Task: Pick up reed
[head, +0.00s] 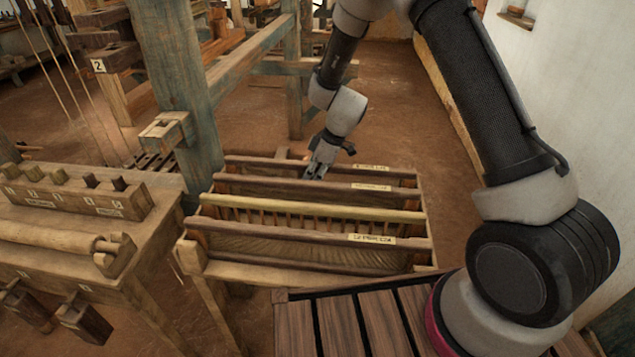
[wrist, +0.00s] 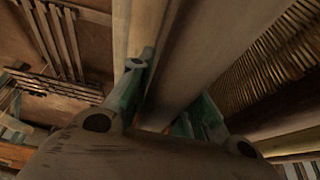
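Several reeds, long wooden frames with pale labels, stand side by side in a wooden rack (head: 190,257) in the head view. My gripper (head: 318,170) points down at the rear reeds, by the brown rail of the second reed from the back (head: 270,187). In the wrist view my gripper (wrist: 168,103) has its two green-grey fingers apart, one on each side of a thick wooden rail (wrist: 208,55). A dark gap shows beside the left finger, and no firm grip is visible. The fingertips' depth around the rail is partly hidden.
Nearer reeds include a yellowish rail (head: 310,208) and a front labelled rail (head: 300,236). A wooden bench (head: 150,235) with a peg block stands at left. A thick loom post (head: 170,80) rises behind it. A white wall (head: 560,80) bounds the right.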

